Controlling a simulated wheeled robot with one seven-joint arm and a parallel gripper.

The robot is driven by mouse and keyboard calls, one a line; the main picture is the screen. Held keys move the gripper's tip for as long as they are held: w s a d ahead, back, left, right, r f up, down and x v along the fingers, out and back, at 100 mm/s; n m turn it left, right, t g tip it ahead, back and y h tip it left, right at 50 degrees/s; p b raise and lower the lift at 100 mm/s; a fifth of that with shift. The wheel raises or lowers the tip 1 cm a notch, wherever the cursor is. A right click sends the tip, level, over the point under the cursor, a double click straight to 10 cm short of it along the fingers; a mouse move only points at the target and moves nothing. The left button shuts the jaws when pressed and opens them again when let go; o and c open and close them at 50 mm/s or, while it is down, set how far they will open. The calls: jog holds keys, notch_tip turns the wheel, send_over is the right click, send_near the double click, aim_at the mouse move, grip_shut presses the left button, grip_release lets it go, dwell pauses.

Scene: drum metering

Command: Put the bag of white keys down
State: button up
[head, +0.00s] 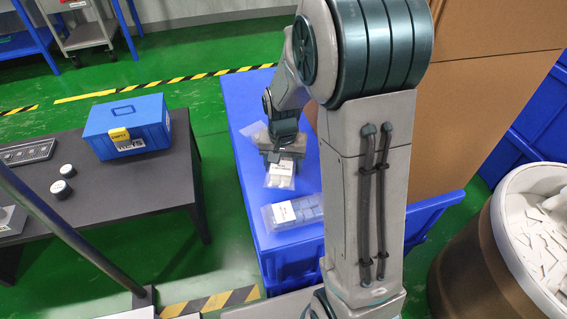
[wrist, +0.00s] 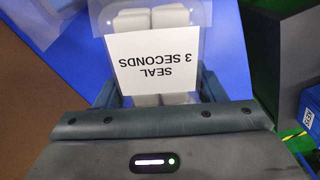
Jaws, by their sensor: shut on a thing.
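My gripper (head: 282,154) is over the blue surface in the head view, pointing down. It is shut on a clear bag of white keys (head: 280,179), whose white label faces up. In the wrist view the bag (wrist: 150,20) lies between the fingers, and its label reads "SEAL 3 SECONDS". White blocks show above and below the label.
A second clear labelled bag (head: 295,212) lies nearer on the blue surface. Part of another clear bag (head: 253,130) shows behind my gripper. A dark table (head: 150,190) with a blue box (head: 127,127) stands left. A drum of white pieces (head: 490,250) stands right, before tall cardboard (head: 480,95).

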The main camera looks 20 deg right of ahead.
aim_at(283, 159)
jog(key=shift+f, duration=0.35)
jog(key=o, duration=1.2)
jog(key=r+p, duration=0.1)
jog(key=r, duration=0.3)
jog(key=r+p, duration=0.2)
jog(key=r, duration=0.2)
jog(key=r+p, duration=0.1)
jog(key=r, duration=0.4)
jog(key=shift+s+a, duration=0.1)
jog(key=shift+s, duration=0.15)
jog(key=shift+s+r, duration=0.2)
jog(key=s+r+n+t, duration=0.1)
jog(key=s+n, duration=0.3)
jog(key=s, duration=1.2)
jog(key=shift+d+r+n, duration=0.2)
jog(key=shift+r+n, duration=0.2)
jog(key=shift+r, duration=0.05)
